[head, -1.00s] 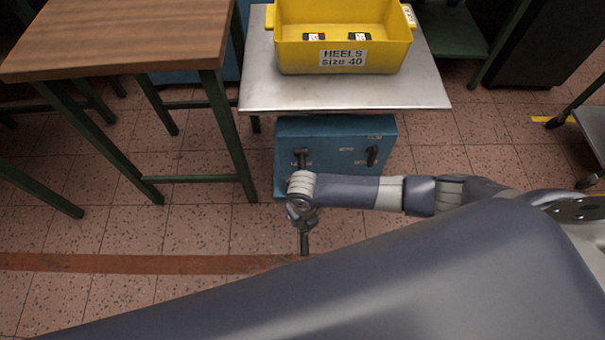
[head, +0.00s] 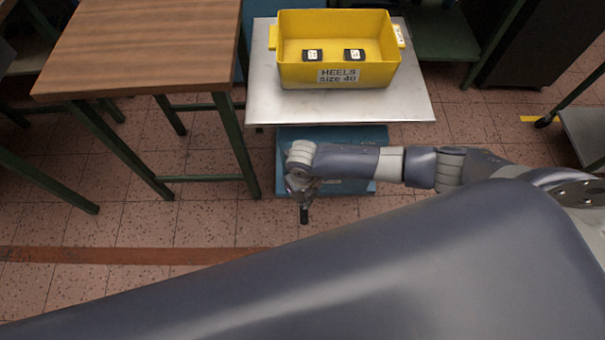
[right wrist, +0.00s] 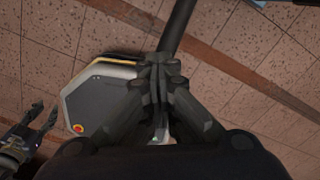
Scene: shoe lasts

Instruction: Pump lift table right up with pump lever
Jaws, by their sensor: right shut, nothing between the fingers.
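The lift table (head: 340,110) has a grey metal top above a blue base (head: 345,187). A yellow bin labelled HEELS size 40 (head: 345,72) stands on it. The dark pump lever (head: 304,216) sticks out toward me in front of the base; it also shows in the right wrist view (right wrist: 178,28). My right gripper (head: 301,195) is shut and empty right at the lever; its fingers hide part of the lever in the right wrist view (right wrist: 160,75). I cannot tell exactly how they touch. My left gripper (right wrist: 42,118) is open and empty, away from the lever.
A wooden table (head: 140,45) with green legs stands to the left of the lift table. A grey low shelf (head: 585,130) is at the far right. Two black heel pieces lie in the bin. The tiled floor (head: 220,225) in front is clear.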

